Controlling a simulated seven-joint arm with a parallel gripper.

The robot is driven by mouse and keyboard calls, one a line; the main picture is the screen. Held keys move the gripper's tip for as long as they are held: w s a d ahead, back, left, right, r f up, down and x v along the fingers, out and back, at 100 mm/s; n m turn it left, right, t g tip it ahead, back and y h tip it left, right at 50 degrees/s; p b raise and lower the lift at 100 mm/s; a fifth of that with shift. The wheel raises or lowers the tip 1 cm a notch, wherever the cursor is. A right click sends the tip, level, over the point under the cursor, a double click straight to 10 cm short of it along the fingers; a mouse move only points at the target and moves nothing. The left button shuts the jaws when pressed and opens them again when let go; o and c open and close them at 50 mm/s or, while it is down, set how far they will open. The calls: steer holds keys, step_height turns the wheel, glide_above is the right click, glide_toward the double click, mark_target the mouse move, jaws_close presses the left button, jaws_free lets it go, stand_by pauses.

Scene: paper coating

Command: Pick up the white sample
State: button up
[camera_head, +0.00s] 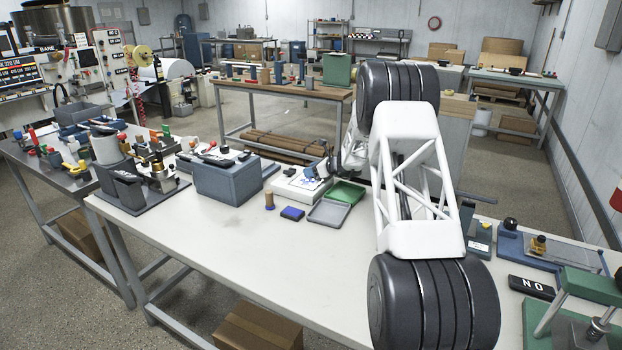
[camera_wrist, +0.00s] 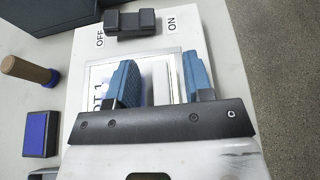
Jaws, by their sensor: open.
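My gripper (camera_wrist: 160,72) has two blue fingers, spread apart over a white device with a dark switch marked OFF and ON. A pale piece (camera_wrist: 163,86), likely the white sample, shows between the fingers, on or above a framed plate with a partly hidden label. I cannot tell whether either finger touches it. In the head view, my gripper (camera_head: 322,168) is low over the white device (camera_head: 298,187) at the table's far side. The sample is too small to make out there. The gripper's black bar hides the near part of the device.
A blue pad (camera_head: 292,213) and a wooden-handled stamp (camera_head: 269,200) stand left of the device. A grey and green tray (camera_head: 330,211) lies right of it, a blue-grey box (camera_head: 228,178) to its left. The table's front middle (camera_head: 270,255) is clear.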

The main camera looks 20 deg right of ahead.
stand_by(0.3)
jaws_close()
steer(key=shift+r, duration=0.2)
steer(key=shift+r, duration=1.5)
steer(key=shift+s+r, duration=0.15)
steer(key=shift+s, duration=0.2)
steer(key=s+a+r, duration=0.1)
steer(key=s+a, duration=0.1)
steer(key=s, duration=1.3)
steer(key=shift+r, duration=0.2)
steer(key=shift+s, duration=0.1)
steer(key=shift+a, duration=0.1)
